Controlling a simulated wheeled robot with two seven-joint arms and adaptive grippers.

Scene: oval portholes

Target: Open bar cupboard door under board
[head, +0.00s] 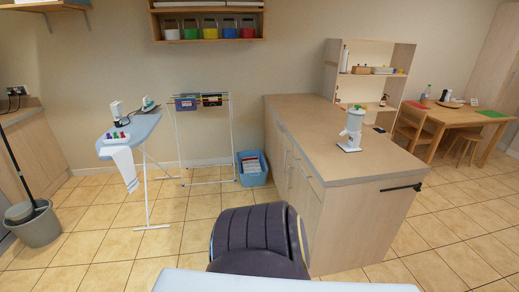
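The wooden bar counter (350,225) stands right of centre, with a light brown top board (310,125) edged in grey. Its long left side holds pale cupboard doors (283,160) and panels under the board, seen at a steep angle. The door fronts look closed, with small handles too small to make out well. The lower part of the nearest front is partly hidden behind a dark ribbed chair-like back (258,232). Neither of my grippers is in view.
A white dispenser-like device (352,130) stands on the board. A black rail (402,187) sticks out from the near end. A blue bin (252,168), drying rack (205,140) and ironing board (130,135) stand left. Tiled floor (190,210) is open between.

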